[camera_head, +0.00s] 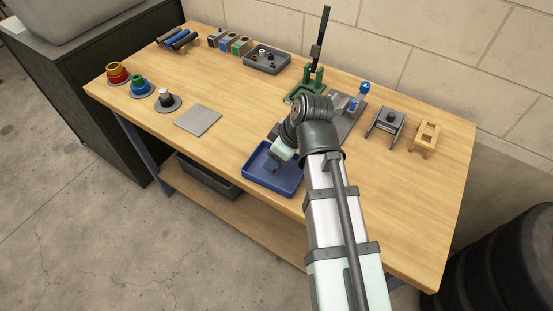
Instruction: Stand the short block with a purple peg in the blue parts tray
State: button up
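The blue parts tray (258,181) lies near the front edge of the workbench. My gripper (271,166) points down over the tray's inside, low near its floor. The fingertips are small and dark, partly hidden by my wrist, so I cannot tell whether they are open or hold anything. Several grey blocks with coloured faces stand in a row at the back, among them a block with a green face (241,45). I cannot make out a purple peg on any of them. No short block shows clearly in the tray.
A grey tray of small parts (267,60), a green lever press (306,86), a black stand (386,126) and a wooden stand (425,138) occupy the back and right. Coloured ring stands (140,86) are left. A grey plate (198,120) lies flat; bare wood surrounds it.

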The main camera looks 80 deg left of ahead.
jog(key=shift+f, duration=1)
jog(key=shift+f, duration=0.15)
jog(key=o, duration=1.2)
jog(key=v, duration=1.2)
